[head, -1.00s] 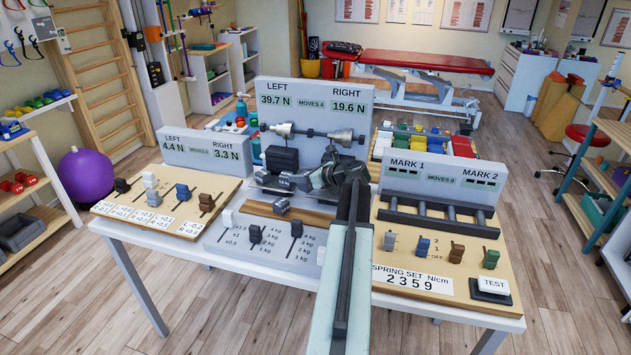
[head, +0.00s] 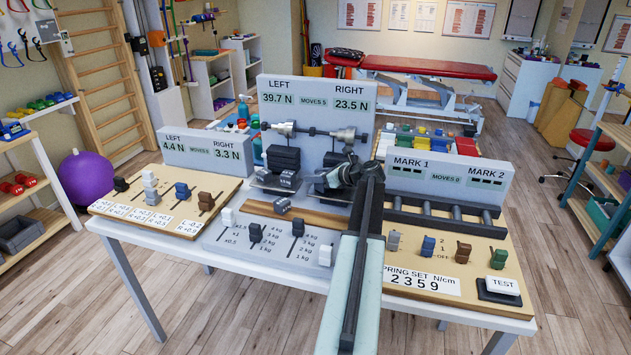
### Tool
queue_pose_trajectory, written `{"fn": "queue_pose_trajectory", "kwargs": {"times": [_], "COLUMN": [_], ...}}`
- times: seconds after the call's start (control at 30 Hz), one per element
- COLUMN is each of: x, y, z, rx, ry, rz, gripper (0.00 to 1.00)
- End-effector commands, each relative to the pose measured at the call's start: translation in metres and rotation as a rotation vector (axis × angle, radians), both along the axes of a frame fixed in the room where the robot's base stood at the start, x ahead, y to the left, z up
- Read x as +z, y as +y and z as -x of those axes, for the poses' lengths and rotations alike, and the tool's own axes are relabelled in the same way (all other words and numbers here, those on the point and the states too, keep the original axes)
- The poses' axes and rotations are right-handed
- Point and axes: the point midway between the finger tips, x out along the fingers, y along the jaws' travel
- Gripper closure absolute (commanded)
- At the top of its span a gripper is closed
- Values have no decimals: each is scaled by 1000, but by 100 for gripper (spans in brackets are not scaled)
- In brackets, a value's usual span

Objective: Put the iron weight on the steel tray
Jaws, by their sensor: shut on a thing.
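My gripper (head: 340,176) is over the right-hand steel tray (head: 318,193) of the middle balance unit. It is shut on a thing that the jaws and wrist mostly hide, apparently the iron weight. I cannot tell whether that thing touches the tray. Dark blocks (head: 336,158) show just behind my gripper. On the left-hand side of the balance stands a stack of black blocks (head: 284,159), with a small grey weight (head: 288,178) in front. Another grey weight (head: 282,205) lies on the wooden strip (head: 316,217).
The display panel (head: 316,106) stands behind the balance and reads left 39.7 N, right 23.5 N. Slider levers (head: 297,228) stand in front. A roller unit (head: 440,218) is on the right and a lever board (head: 165,203) on the left. My arm covers the table's front middle.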

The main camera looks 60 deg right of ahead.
Motion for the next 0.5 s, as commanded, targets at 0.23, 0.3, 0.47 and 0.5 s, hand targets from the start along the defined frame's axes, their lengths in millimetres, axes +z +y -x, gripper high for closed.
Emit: {"fn": "queue_pose_trajectory", "kwargs": {"times": [0.23, 0.3, 0.47, 0.5], "x": [-2, -1, -1, -1], "y": [0, 0, 1, 1], "z": [0, -1, -1, -1], "rx": [1, 1, 1, 1], "ry": [0, 0, 0, 0], "rz": [0, 0, 0, 0], "gripper": [55, 49, 49, 49]}}
